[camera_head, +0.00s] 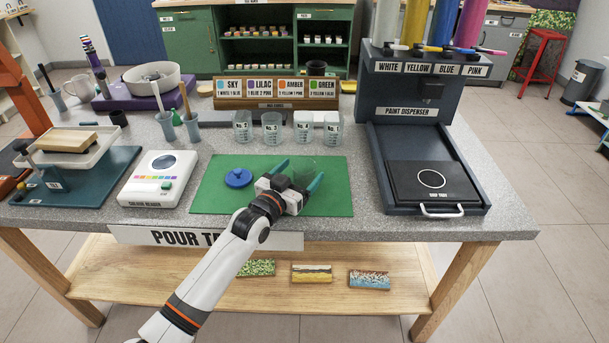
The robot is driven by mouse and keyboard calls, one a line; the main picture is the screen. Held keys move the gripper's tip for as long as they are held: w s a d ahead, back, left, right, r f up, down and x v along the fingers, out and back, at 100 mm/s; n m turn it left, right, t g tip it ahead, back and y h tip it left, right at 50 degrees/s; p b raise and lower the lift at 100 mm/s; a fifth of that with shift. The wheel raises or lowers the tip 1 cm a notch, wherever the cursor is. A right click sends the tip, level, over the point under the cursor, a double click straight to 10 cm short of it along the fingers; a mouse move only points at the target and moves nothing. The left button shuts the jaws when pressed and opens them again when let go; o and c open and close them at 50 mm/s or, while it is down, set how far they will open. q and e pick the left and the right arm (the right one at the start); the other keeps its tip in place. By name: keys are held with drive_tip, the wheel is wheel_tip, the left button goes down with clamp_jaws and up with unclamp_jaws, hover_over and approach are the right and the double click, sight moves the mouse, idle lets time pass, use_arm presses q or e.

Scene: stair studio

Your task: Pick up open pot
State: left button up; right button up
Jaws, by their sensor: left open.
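My left gripper (300,171) reaches over the green mat (215,200) at the front middle of the table. Its two teal fingers are apart and point away toward the back of the mat. I cannot make out an open pot clearly; the gripper body covers part of the mat, and a faint dark patch shows between the fingers. A round blue lid (238,177) with a small knob lies on the mat, left of the gripper and apart from it. My right gripper is not in view.
Several clear numbered cups (272,128) stand behind the mat. The color reader (158,179) is to the left. The paint dispenser (415,140) with its black drip tray stands to the right. The mat's right part is clear.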

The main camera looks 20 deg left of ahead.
sight(310, 161)
use_arm(q)
drive_tip(key=x, duration=0.5)
drive_tip(key=shift+s, duration=0.1)
drive_tip(key=c, duration=1.3)
